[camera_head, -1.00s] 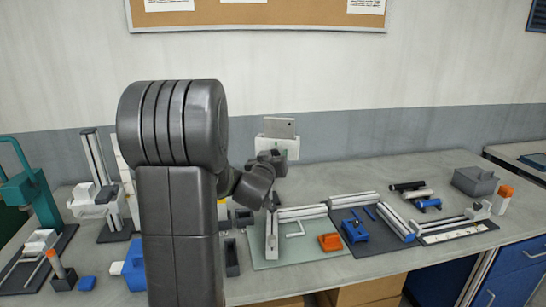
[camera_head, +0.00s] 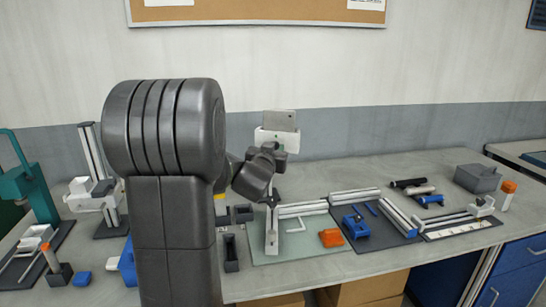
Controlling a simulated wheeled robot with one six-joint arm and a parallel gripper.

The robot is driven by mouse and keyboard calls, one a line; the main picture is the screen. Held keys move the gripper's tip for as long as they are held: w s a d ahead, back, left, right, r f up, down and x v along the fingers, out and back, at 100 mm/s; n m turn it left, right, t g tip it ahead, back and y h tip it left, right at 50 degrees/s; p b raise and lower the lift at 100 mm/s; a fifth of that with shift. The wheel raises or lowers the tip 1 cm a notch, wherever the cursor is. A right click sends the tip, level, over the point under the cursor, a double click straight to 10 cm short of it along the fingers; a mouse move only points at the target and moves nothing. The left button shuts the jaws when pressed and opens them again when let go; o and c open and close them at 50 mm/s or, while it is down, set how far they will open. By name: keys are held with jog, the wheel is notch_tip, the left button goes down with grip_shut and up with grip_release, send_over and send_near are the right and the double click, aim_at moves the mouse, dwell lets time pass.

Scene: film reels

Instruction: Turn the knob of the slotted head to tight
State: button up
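The slotted head and its knob cannot be made out for certain. A white head (camera_head: 90,194) sits on an upright column at the left of the bench. A light upright post (camera_head: 272,232) stands at the left of a pale green mat (camera_head: 262,256), beside a rail (camera_head: 303,209). The end of my arm, with my gripper (camera_head: 272,200), is just above this post. The dark wrist overlaps the view, so whether it touches the post and how its fingers stand cannot be seen.
My large arm link covers the left-centre bench. An orange block (camera_head: 331,238) lies on the green mat. To the right are a dark mat with a blue block (camera_head: 356,227), dark and blue cylinders (camera_head: 430,200), a grey box (camera_head: 478,178) and an orange-capped bottle (camera_head: 508,195).

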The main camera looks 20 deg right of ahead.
jog(key=shift+f+m+b, duration=0.2)
jog(key=shift+m+b, duration=5.85)
jog(key=shift+m, duration=10.25)
jog(key=o, duration=1)
jog(key=shift+c, duration=0.2)
